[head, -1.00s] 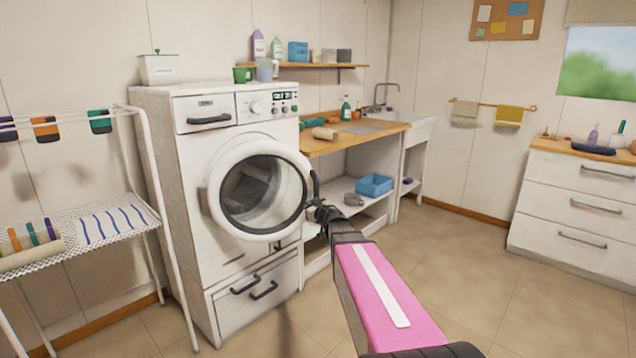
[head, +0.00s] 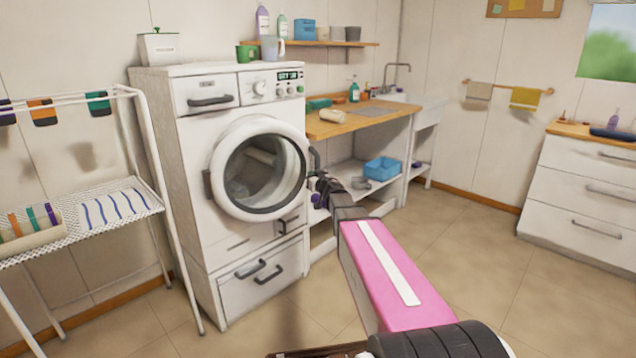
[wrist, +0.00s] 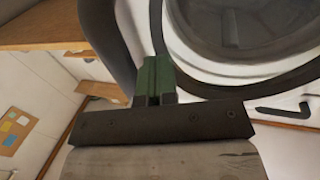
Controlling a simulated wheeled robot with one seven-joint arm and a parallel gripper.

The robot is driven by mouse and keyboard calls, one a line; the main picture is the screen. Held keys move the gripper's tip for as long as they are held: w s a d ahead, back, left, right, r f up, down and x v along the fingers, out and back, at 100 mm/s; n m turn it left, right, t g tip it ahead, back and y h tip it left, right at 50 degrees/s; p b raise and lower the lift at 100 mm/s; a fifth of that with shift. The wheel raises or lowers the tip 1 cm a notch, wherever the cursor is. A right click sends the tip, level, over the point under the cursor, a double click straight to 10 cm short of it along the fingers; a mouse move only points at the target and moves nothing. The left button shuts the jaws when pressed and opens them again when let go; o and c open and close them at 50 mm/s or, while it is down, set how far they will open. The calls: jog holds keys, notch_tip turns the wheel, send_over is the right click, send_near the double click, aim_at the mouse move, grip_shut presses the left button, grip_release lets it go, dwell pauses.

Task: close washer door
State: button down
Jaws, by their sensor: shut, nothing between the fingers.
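The white washer (head: 190,160) stands against the back wall in the head view. Its round door (head: 222,200) has a white ring, a dark inner rim and glass, with a hinge on the left and a dark curved handle (head: 315,158) on the right. The door lies near the washer front; I cannot tell whether it is flush. My gripper (head: 318,182) is at the door's right edge, just below the handle. In the wrist view, my green fingers (wrist: 155,80) are shut and empty beside the dark handle (wrist: 112,45) and the door's rim (wrist: 184,75). Contact is unclear.
A drying rack (head: 140,205) stands to the left of the washer. A wooden counter (head: 345,127) with a lower shelf and blue basket (head: 382,168) is to the right. White drawers (head: 580,190) stand at the far right. The floor (head: 470,240) between is clear.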

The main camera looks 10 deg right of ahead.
aim_at(303, 171)
jog(key=x, duration=0.5)
jog(key=shift+s+a, duration=0.15)
jog(key=shift+a, duration=0.15)
